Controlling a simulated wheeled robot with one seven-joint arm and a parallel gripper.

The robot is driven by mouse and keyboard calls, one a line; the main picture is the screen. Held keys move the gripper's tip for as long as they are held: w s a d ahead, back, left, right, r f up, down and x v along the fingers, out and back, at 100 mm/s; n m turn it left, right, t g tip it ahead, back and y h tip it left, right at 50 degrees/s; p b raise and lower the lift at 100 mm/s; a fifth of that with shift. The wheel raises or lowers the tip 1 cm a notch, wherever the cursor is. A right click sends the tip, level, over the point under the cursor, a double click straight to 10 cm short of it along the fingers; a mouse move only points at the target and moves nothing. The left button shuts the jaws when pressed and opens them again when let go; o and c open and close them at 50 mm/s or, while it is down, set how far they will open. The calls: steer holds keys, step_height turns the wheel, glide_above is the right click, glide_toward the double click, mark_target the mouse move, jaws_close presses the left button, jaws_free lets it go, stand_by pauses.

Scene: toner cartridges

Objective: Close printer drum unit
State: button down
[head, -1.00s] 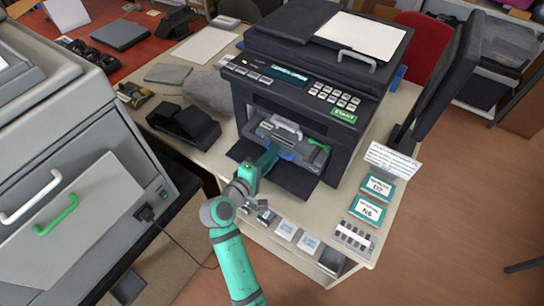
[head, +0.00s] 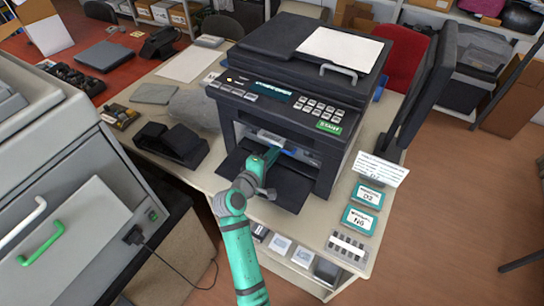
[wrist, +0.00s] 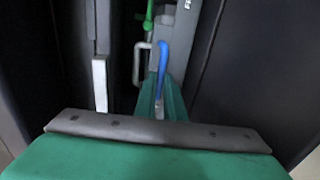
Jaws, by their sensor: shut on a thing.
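The black printer (head: 300,85) stands on the beige table, its front flap (head: 285,187) folded down. The grey drum unit (head: 270,136) sits inside the front opening, mostly hidden by shadow and my arm. My green gripper (head: 270,157) reaches into the opening over the flap. In the wrist view, my gripper (wrist: 164,88) is shut on the blue handle (wrist: 163,48). A light grey bar and a green lever (wrist: 148,18) show beyond it. The dark walls of the opening rise close on both sides. How deep the unit sits is unclear.
A large grey machine (head: 60,190) stands at the left. A black stand (head: 172,147) sits left of the printer. Teal boxes (head: 362,207) and a white sign (head: 378,168) are at the table's right. A dark upright panel (head: 430,85) is behind them.

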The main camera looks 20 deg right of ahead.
steer(key=shift+d, duration=0.15)
steer(key=c, duration=1.8)
jaws_free()
steer(key=shift+c, duration=0.2)
steer(key=v, duration=1)
steer(key=shift+s+a+r, duration=0.1)
steer(key=shift+s+a, duration=0.15)
steer(key=shift+a, duration=0.05)
steer(key=shift+w, duration=0.15)
